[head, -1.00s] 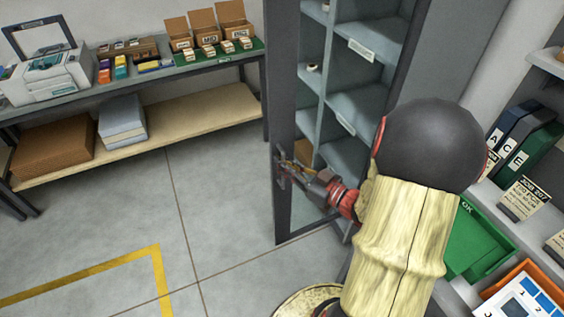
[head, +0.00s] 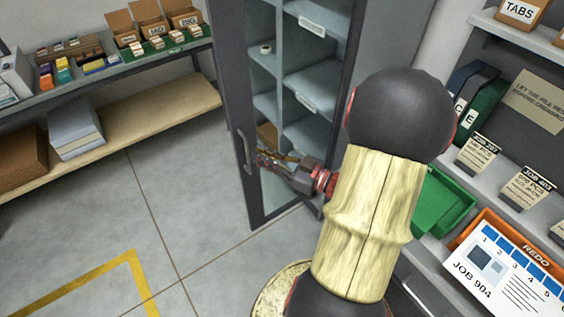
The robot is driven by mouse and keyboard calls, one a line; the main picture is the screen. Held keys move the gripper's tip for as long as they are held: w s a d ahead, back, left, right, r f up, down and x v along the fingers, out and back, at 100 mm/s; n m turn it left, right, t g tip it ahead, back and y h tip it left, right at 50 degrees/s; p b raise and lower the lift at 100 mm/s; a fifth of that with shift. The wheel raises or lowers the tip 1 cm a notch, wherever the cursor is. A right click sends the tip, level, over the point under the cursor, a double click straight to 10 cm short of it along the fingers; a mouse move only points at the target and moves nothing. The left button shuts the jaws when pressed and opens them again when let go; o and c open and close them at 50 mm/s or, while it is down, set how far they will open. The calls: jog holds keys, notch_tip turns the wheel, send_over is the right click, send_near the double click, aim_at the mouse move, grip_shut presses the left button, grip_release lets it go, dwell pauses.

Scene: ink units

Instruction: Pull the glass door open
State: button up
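The glass door (head: 257,199) is a tall, grey-framed door on a cabinet at the centre of the head view. Shelves show through its pane. Its upright handle (head: 244,153) is on the left frame bar. I cannot tell whether the door is shut or slightly ajar. My gripper (head: 264,160) is just right of the handle in the picture, in front of the glass, with its fingers pointing left. The fingers are small and dark against the pane, so their gap and any contact with the door are unclear. My arm hides the door's lower right part.
A workbench (head: 160,117) with boxes and a lower shelf stands at the left. At the right are a green bin (head: 437,208), an orange bin (head: 490,232) and shelves with binders. The floor (head: 190,215) left of the door is clear, with yellow tape (head: 130,268).

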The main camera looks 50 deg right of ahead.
jog(key=v, duration=0.6)
jog(key=shift+s, duration=0.3)
jog(key=shift+d, duration=0.1)
dwell(0.3)
